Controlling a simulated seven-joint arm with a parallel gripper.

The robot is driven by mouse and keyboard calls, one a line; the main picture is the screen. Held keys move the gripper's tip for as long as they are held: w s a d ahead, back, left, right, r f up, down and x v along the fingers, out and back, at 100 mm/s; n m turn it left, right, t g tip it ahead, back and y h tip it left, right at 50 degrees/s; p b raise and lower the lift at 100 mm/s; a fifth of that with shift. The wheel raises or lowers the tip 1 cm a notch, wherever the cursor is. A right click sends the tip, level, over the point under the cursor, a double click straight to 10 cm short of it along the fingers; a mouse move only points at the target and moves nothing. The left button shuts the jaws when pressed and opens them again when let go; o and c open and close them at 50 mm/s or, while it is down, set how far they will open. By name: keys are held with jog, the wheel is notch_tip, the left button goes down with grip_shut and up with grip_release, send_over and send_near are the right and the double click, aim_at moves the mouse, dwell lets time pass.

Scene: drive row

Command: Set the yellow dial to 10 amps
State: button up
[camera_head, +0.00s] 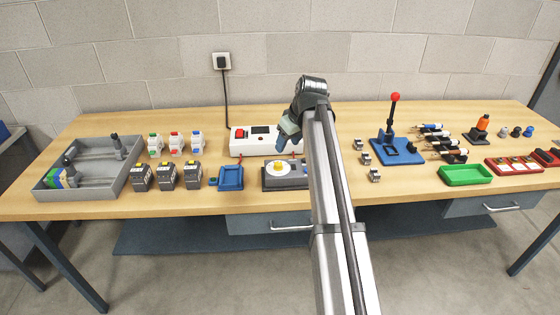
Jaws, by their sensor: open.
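A yellow dial (280,167) sits on a pale round plate on top of a dark grey block (302,184) near the bench's front middle. The scale marks are too small to read, so I cannot tell its setting. My gripper (285,145) hangs behind the dial, in front of the white box, apart from the dial as far as I can see. It is open and holds nothing visible. My arm hides the right part of the dial's block.
A white box (249,141) with a red switch stands behind, its cord running to a wall socket (221,62). Several grey-black modules (167,176) stand further left. A blue lever press (397,150) stands to the right.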

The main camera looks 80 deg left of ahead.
aim_at(279, 164)
jog(key=x, duration=1)
jog(key=shift+s+a+f, duration=0.1)
jog(key=shift+f, duration=0.1)
grip_shut()
